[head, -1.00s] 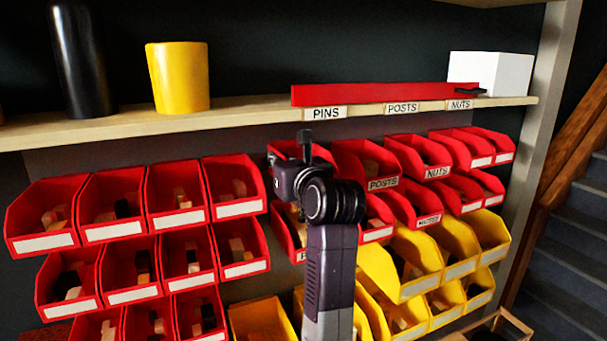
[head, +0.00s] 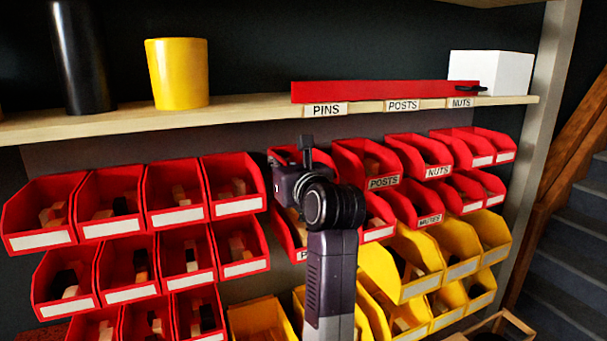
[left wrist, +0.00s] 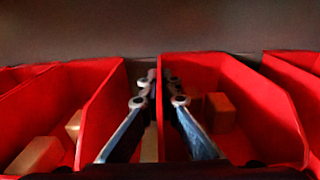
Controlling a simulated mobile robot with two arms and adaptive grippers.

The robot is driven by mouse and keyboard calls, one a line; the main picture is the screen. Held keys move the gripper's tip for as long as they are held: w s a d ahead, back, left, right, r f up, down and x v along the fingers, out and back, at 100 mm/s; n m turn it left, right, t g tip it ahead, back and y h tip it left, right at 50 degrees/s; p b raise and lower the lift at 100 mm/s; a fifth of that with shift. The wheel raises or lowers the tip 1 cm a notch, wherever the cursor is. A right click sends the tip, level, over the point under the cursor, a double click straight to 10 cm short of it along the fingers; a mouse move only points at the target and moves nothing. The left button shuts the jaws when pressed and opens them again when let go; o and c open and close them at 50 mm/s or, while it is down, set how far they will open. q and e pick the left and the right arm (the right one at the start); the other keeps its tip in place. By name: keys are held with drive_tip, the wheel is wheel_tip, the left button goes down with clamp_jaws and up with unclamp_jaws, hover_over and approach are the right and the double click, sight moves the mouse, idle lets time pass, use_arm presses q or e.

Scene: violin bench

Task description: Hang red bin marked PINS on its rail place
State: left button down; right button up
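In the head view a red bin (head: 279,156) stands under the PINS tag (head: 326,110), mostly hidden behind my left gripper (head: 305,155). Any label on its front is covered. A red bin in the row below has a white label (head: 300,255) that begins with P; my arm hides the rest. In the left wrist view my left gripper (left wrist: 159,80) has its fingertips close together at a wall of the right-hand red bin (left wrist: 235,100), which holds a tan block. Whether the fingers press on the wall is not clear. My right gripper is not in view.
Red bins marked POSTS (head: 383,183) and NUTS (head: 438,172) hang close to the right. Plain-labelled red bins (head: 175,190) fill the left; yellow bins (head: 405,265) hang lower right. A shelf (head: 240,110) above carries a yellow cup (head: 178,75), a black cylinder and a white box.

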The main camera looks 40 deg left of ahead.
use_arm(q)
drive_tip(key=shift+f, duration=0.15)
drive_tip(key=c, duration=2.1)
unclamp_jaws()
drive_tip(key=v, duration=0.7)
drive_tip(key=shift+s+d, duration=0.1)
drive_tip(key=shift+d, duration=0.2)
drive_tip(key=shift+a, duration=0.1)
